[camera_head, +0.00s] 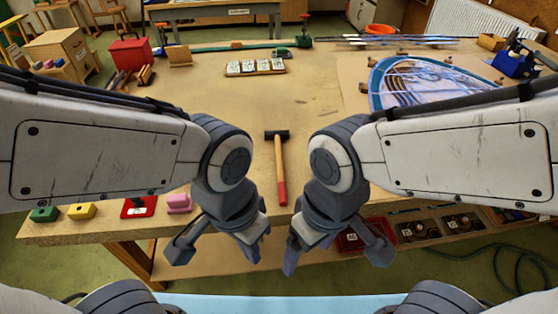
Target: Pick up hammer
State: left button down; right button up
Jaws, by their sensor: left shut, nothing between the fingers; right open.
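The hammer (279,164) lies on the workbench between my two arms. Its dark head points away from me, and its wooden handle with a red grip points toward me, ending near the front edge. My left gripper (254,247) hangs in front of the bench edge, left of the handle, shut and empty. My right gripper (298,250) hangs in front of the edge, to the right of the handle, and is open and empty. Both grippers are apart from the hammer.
The workbench (225,105) is clear around the hammer. A leaded panel (430,80) lies at the right back. A tile tray (255,67) and red box (131,54) stand farther back. Coloured blocks, including a pink one (178,203), line the front left edge.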

aim_at(277, 135)
jog(key=z, duration=1.15)
jog(key=i, duration=0.5)
jog(key=u, duration=0.35)
